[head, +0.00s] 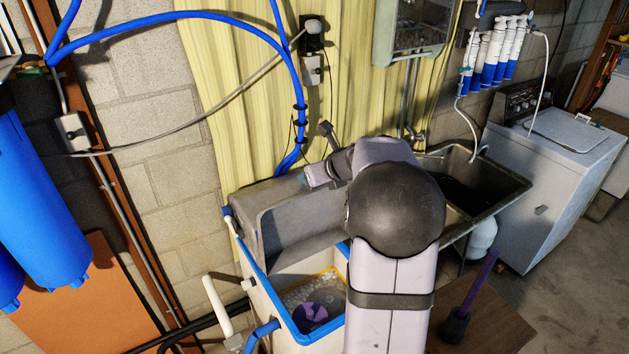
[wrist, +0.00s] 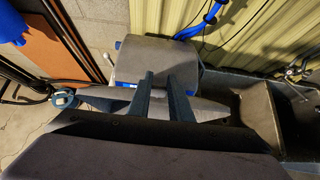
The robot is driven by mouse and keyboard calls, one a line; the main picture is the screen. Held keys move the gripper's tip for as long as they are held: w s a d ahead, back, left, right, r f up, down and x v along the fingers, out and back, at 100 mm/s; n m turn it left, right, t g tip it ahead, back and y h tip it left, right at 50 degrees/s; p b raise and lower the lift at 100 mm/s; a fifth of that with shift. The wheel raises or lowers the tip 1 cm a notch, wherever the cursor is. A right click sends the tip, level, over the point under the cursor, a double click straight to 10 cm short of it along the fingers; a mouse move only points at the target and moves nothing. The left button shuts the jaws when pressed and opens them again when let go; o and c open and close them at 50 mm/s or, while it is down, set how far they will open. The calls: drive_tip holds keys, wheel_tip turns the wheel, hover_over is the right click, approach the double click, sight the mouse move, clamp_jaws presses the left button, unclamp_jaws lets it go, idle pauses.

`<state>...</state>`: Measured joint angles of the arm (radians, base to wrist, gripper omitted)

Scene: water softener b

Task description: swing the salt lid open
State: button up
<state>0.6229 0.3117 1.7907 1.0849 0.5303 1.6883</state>
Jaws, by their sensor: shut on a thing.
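The grey salt lid (head: 300,228) is tilted steeply up from the salt tank (head: 254,290), in front of the grey housing at its back. The tank has a blue rim, and its opening shows pale salt and a purple round thing (head: 308,315). My gripper (wrist: 161,77) shows two dark fingers pointing away in the wrist view, with a gap between them. The grey lid (wrist: 212,108) crosses between and beside them, and they hold its edge. In the head view my arm hides the fingertips and the lid's right end.
The grey housing (wrist: 155,58) stands behind the lid, against the yellow panelled wall. Blue hoses (head: 297,110) run down behind it. A metal sink (head: 500,190) is to the right. A white pipe (head: 217,305) stands at the tank's left.

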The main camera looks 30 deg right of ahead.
drive_tip(key=shift+w+r, duration=0.2)
drive_tip(key=shift+w, duration=1.15)
drive_tip(key=shift+w+r, duration=0.2)
drive_tip(key=shift+w, duration=1.15)
drive_tip(key=o, duration=0.9)
drive_tip(key=shift+s, duration=0.1)
drive_tip(key=shift+b+v, duration=1.35)
drive_tip(key=shift+v, duration=2.25)
